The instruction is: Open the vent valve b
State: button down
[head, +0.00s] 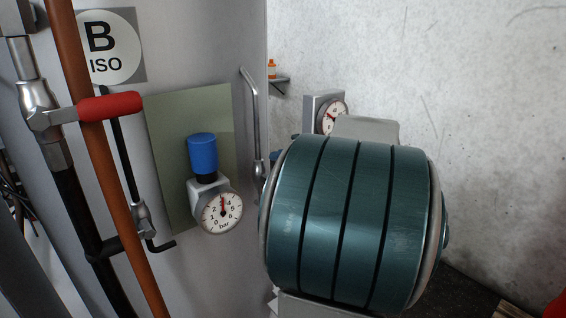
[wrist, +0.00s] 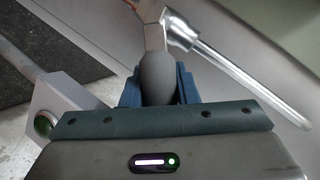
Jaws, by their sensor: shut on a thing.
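In the wrist view my gripper (wrist: 158,88) has its blue fingers closed on both sides of a rounded grey grip (wrist: 157,68). The grip sits on a flat metal lever (wrist: 153,35), which I take to be the handle of vent valve b. A silver fitting with a bent-down pipe (wrist: 250,80) is beside the lever on the right. In the head view a thin metal pipe (head: 250,100) runs down the side of the cabinet marked B ISO (head: 102,45). My teal arm link hides the gripper and the lever there.
A red-handled valve (head: 110,106) and an orange-brown pipe (head: 105,170) stand at the left. A blue knob (head: 202,152) with a bar gauge (head: 221,212) is on the cabinet. Another gauge (head: 331,115) is behind my arm. A green button (wrist: 44,124) shows in the wrist view.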

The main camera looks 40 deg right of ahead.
jog(key=c, duration=1.1)
grip_release()
jog(key=v, duration=1.4)
jog(key=shift+b, duration=0.3)
